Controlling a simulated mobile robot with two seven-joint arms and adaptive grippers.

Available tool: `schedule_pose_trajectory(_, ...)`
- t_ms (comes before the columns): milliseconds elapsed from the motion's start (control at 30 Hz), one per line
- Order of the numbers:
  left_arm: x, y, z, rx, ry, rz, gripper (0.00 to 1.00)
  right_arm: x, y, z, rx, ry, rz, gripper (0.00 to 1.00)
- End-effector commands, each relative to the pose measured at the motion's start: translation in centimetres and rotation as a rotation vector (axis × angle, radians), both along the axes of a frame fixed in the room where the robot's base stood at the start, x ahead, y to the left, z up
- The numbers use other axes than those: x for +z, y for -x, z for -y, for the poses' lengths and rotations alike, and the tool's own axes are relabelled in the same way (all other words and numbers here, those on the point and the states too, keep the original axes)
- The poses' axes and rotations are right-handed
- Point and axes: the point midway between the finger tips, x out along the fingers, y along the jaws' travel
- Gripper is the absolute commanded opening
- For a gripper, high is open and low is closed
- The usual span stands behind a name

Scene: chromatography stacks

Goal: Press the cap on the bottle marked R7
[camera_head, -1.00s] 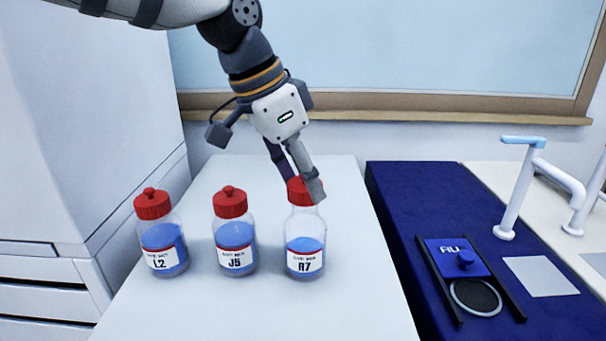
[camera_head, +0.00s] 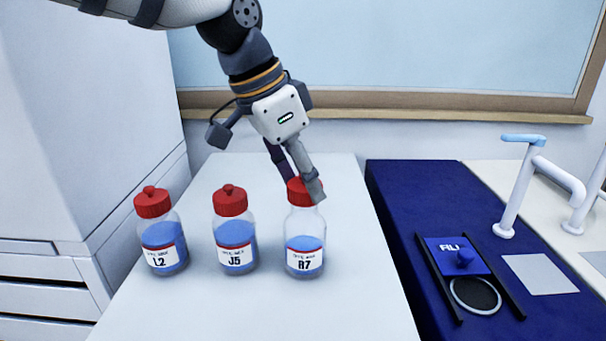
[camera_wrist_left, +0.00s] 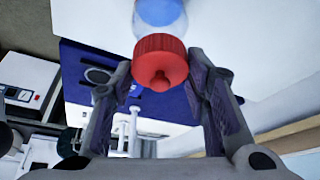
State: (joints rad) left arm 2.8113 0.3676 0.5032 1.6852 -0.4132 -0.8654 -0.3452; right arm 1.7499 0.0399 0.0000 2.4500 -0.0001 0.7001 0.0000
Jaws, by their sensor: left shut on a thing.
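The bottle marked R7 (camera_head: 305,236) stands upright on the white table, rightmost of three, with blue liquid inside. Its red cap (camera_head: 297,191) sits on its neck, and the cap also shows in the left wrist view (camera_wrist_left: 160,62). My left gripper (camera_head: 299,188) reaches down from above and is shut on this cap, with one finger on each side of it. In the left wrist view the fingers (camera_wrist_left: 166,80) flank the cap, and the bottle body is mostly out of frame. My right gripper is not in view.
Bottle J5 (camera_head: 234,240) and bottle L2 (camera_head: 162,240) stand to the left with red caps on. The white table (camera_head: 250,310) is clear in front. A blue mat (camera_head: 400,200) with a device (camera_head: 460,258) lies to the right, and a white cabinet stands left.

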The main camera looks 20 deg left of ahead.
Motion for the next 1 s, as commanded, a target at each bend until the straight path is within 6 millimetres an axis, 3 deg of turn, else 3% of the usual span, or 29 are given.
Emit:
schedule_pose_trajectory(267,0.00,0.01,-0.01,0.000,0.000,0.000,0.25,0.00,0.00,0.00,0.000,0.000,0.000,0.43)
schedule_pose_trajectory(300,0.00,0.01,-0.01,0.000,0.000,0.000,0.49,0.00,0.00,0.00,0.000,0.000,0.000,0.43)
schedule_pose_trajectory(367,0.00,0.01,-0.01,0.000,0.000,0.000,0.63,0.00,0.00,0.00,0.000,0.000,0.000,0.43)
schedule_pose_trajectory(600,0.00,0.00,-0.01,0.000,0.000,0.000,0.66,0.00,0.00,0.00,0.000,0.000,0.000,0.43)
schedule_pose_trajectory(700,-0.01,0.01,-0.01,0.000,0.000,0.000,0.85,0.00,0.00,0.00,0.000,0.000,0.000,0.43)
schedule_pose_trajectory(1000,0.01,0.00,-0.02,0.000,0.000,0.000,0.86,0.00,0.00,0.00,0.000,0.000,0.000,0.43)
